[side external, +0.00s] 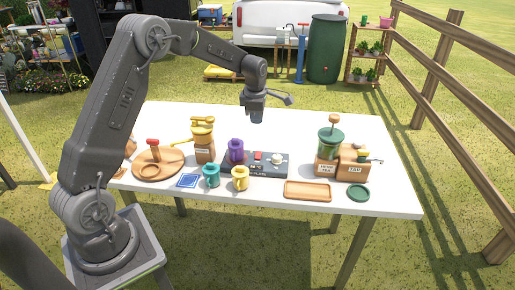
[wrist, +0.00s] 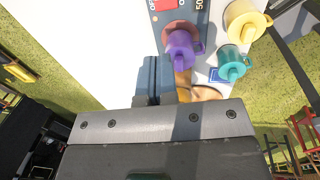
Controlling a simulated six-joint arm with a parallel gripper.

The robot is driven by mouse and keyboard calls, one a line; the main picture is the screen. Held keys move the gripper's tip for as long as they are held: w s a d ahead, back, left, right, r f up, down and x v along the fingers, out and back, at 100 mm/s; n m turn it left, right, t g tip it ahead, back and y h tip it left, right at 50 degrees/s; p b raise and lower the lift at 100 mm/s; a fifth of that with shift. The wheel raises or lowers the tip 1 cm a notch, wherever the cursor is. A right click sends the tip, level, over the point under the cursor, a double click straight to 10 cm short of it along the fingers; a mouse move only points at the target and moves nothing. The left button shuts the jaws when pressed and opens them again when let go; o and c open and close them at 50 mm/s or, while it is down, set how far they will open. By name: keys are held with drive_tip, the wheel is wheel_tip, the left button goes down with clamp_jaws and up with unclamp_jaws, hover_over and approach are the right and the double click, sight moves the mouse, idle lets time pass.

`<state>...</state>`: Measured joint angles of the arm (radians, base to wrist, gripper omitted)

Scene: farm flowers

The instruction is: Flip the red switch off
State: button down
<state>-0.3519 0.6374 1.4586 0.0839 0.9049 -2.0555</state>
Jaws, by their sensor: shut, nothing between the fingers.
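The red switch (side external: 258,156) sits on a dark grey hot-plate unit (side external: 270,172) in the middle of the table. It also shows at the top edge of the wrist view (wrist: 165,5), next to "OFF" lettering; its position on or off cannot be told. A purple pot (side external: 236,150) stands on the left end of the unit; the wrist view shows it too (wrist: 181,48). My gripper (side external: 256,116) points down above the table's back part, behind and above the switch, touching nothing. Its fingers (wrist: 155,80) are shut and empty.
A teal mug (side external: 211,175) and a yellow mug (side external: 240,179) stand in front of the unit. A grinder (side external: 204,143) is to its left, a tap stand (side external: 355,166) to its right. A wooden tray (side external: 307,190) lies at front right. The table's back right is clear.

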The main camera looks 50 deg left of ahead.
sight(257, 155)
drive_tip(key=f, duration=0.4)
drive_tip(key=w+a+f, duration=0.1)
drive_tip(key=f, duration=0.8)
drive_tip(key=shift+w+a+f, duration=0.25)
drive_tip(key=shift+f, duration=0.15)
drive_tip(key=shift+w+f, duration=0.1)
drive_tip(key=shift+f, duration=0.15)
drive_tip(key=shift+s+d, duration=0.55)
drive_tip(key=shift+s, duration=0.15)
drive_tip(key=shift+w+r, duration=0.1)
